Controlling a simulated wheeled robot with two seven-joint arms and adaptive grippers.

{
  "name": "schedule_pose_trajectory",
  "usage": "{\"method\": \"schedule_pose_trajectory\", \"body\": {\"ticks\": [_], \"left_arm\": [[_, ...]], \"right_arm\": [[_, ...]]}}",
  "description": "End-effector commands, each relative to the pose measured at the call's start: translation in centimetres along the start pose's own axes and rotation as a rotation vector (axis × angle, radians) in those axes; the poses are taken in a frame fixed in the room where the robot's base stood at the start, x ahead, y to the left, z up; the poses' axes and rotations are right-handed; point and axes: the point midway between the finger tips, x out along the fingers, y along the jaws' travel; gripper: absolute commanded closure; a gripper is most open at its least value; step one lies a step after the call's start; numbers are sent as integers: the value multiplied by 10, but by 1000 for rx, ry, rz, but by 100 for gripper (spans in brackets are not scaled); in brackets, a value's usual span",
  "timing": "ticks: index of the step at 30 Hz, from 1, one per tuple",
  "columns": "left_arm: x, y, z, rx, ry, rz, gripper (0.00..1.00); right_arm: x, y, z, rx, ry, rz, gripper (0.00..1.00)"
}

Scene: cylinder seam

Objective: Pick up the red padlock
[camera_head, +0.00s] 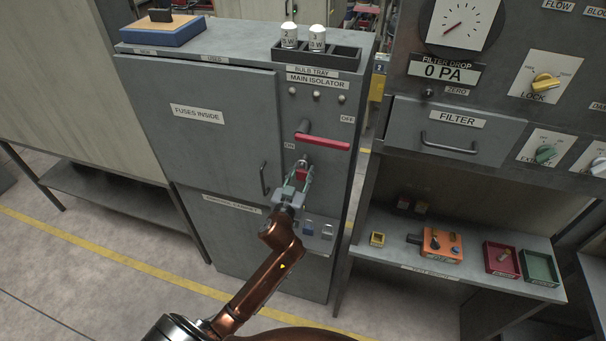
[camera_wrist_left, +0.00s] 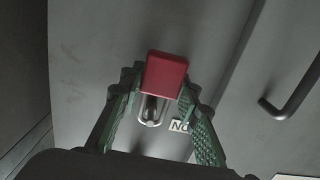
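The red padlock (camera_head: 301,175) is between the fingertips of my left gripper (camera_head: 299,178), up in front of the grey cabinet, below the red isolator handle (camera_head: 322,141). In the left wrist view the red padlock body (camera_wrist_left: 166,74) sits between the two green fingers of my left gripper (camera_wrist_left: 162,88), which close in on its sides. Its shackle (camera_wrist_left: 152,110) shows beside the body and looks free. The exact finger contact is partly hidden. My right gripper is in neither view.
A blue padlock (camera_head: 308,228) and a grey padlock (camera_head: 327,232) are lower on the cabinet front. The door handle (camera_head: 264,180) sticks out just left of the gripper. A shelf (camera_head: 390,250) with small boxes stands at the right.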

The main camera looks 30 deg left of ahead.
Motion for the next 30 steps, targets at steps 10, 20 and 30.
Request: {"method": "schedule_pose_trajectory", "body": {"ticks": [10,20,30], "left_arm": [[0,0,0,0,0,0,95],[0,0,-3,0,2,0,98],[-31,0,-12,-3,0,0,98]], "right_arm": [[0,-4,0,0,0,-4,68],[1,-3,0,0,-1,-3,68],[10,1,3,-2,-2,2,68]]}}
